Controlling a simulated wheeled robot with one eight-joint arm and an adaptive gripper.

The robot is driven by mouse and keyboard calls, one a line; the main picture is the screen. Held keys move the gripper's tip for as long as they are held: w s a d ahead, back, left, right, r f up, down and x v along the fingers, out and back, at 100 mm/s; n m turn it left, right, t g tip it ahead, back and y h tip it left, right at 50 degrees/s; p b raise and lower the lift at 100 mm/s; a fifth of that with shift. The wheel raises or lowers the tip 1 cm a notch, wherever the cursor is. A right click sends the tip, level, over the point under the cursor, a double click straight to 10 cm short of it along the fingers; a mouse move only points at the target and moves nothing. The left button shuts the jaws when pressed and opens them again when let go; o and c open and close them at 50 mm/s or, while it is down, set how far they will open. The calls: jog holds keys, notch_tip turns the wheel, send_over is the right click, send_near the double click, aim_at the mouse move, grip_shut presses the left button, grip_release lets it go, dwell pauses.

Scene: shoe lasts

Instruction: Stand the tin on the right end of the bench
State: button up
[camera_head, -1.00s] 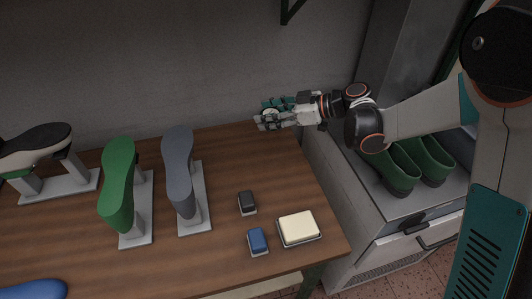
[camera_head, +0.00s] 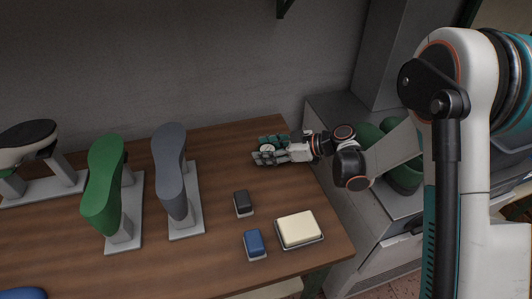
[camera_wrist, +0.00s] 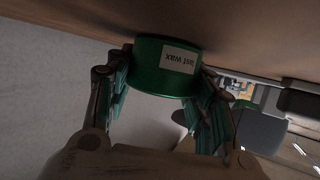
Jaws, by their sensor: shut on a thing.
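The green round tin (camera_wrist: 150,80), with a white "last wax" label that reads upside down, sits between my fingers in the wrist view. My gripper (camera_wrist: 161,82) is shut on its sides. In the wrist view the tin is right at the brown bench top, which fills the upper edge; I cannot tell whether it touches. In the head view my gripper (camera_head: 268,152) is low over the back right end of the wooden bench (camera_head: 285,190). There the tin is hard to tell from my teal fingers.
A cream block in a tray (camera_head: 299,229), a blue block (camera_head: 254,243) and a black block (camera_head: 242,203) lie nearer the front. Grey (camera_head: 171,170) and green (camera_head: 103,185) lasts stand left. Green boots (camera_head: 402,170) rest on the cabinet to the right.

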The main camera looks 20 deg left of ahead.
jog(key=shift+f, duration=0.15)
jog(key=o, duration=1.1)
jog(key=shift+d+r, duration=0.25)
jog(key=shift+r, duration=0.1)
jog(key=p+v, duration=0.2)
jog(key=v, duration=0.5)
jog(key=shift+p, duration=0.35)
